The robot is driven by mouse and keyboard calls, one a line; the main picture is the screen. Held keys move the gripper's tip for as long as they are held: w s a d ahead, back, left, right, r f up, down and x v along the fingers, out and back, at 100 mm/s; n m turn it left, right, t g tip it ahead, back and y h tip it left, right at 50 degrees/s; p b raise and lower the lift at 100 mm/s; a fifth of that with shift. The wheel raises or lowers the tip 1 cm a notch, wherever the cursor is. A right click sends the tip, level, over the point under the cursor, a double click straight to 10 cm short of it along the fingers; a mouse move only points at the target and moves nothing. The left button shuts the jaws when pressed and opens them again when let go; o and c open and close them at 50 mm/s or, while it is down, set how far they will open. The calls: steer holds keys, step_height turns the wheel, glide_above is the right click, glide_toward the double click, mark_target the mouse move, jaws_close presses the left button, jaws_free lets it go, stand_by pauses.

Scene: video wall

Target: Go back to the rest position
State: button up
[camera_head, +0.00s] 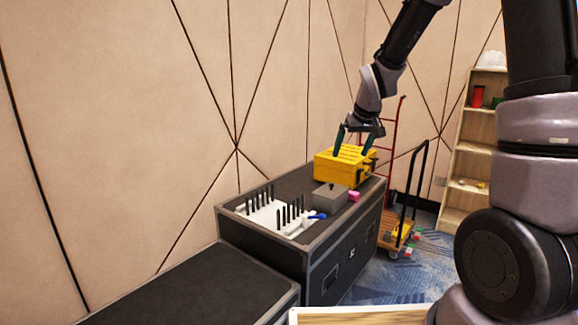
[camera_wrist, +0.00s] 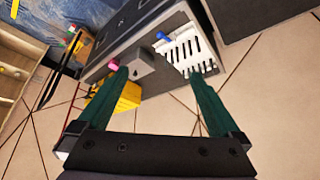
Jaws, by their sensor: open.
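My gripper (camera_head: 358,143) is open, its two dark green fingers spread wide and pointing down. In the head view it hangs over the yellow box (camera_head: 340,166) on the black flight case (camera_head: 290,242), with the fingertips close to the box top; I cannot tell if they touch it. In the wrist view the fingers (camera_wrist: 162,78) stand wide apart with nothing held between them. The yellow box (camera_wrist: 122,98) shows there partly behind the left finger.
Beside the yellow box are a grey box (camera_head: 328,196), a pink block (camera_head: 354,196), a blue item (camera_head: 317,216) and a white rack (camera_head: 270,215) with black pegs. A lower black case (camera_head: 200,292) stands at front left. A trolley (camera_head: 398,236) and wooden shelf (camera_head: 464,187) are at right.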

steer(key=s+d+r+m, duration=0.3)
steer(key=s+d+r, duration=0.2)
steer(key=s+r, duration=0.7)
steer(key=s+d+r+m+t, duration=0.1)
steer(key=s+r+m, duration=0.2)
steer(key=s, duration=1.1)
steer(key=shift+s+d+r+t+y, duration=0.15)
steer(key=shift+s+r+t+y, duration=0.25)
steer(key=shift+r, duration=0.25)
